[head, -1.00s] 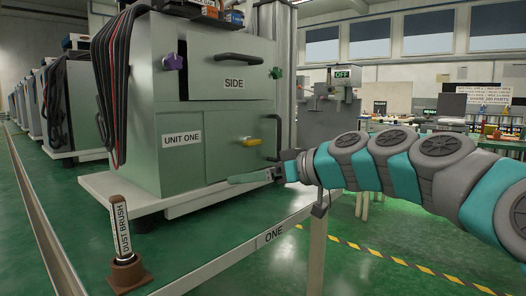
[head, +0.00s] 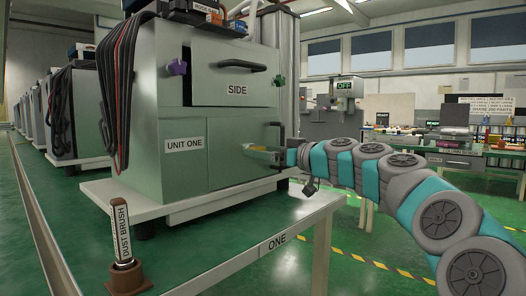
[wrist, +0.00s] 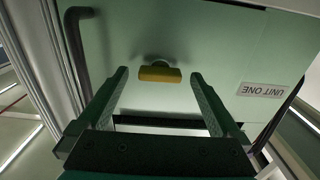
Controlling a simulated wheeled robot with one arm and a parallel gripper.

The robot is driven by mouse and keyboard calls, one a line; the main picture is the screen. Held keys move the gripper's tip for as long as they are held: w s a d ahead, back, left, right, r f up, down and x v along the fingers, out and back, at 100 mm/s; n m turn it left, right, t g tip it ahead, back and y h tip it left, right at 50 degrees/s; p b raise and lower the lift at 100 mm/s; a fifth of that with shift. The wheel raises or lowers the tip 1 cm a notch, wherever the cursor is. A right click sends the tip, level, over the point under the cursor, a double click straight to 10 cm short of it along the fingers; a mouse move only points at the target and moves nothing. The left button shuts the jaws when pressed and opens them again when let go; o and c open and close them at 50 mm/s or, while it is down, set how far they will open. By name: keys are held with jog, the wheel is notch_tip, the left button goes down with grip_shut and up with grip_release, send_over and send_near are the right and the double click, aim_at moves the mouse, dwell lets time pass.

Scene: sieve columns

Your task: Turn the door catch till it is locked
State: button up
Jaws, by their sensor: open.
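The door catch is a small yellow bar on the lower green door (head: 225,155) of the unit. In the wrist view the catch (wrist: 160,75) lies level across the picture, on a round mount, between my fingertips and a little ahead of them. My gripper (wrist: 158,80) is open, one finger on each side of the catch, with clear gaps; no contact shows. In the head view my gripper (head: 262,152) reaches in from the right at catch height and partly hides the catch. The door looks flush with its frame.
A dark door handle (wrist: 76,45) stands beside the catch. A dust brush (head: 122,235) stands in a holder at the table's front left.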

jog(key=shift+w+a, duration=0.15)
jog(key=shift+a, duration=0.05)
jog(key=shift+c, duration=0.4)
jog(key=c, duration=1.3)
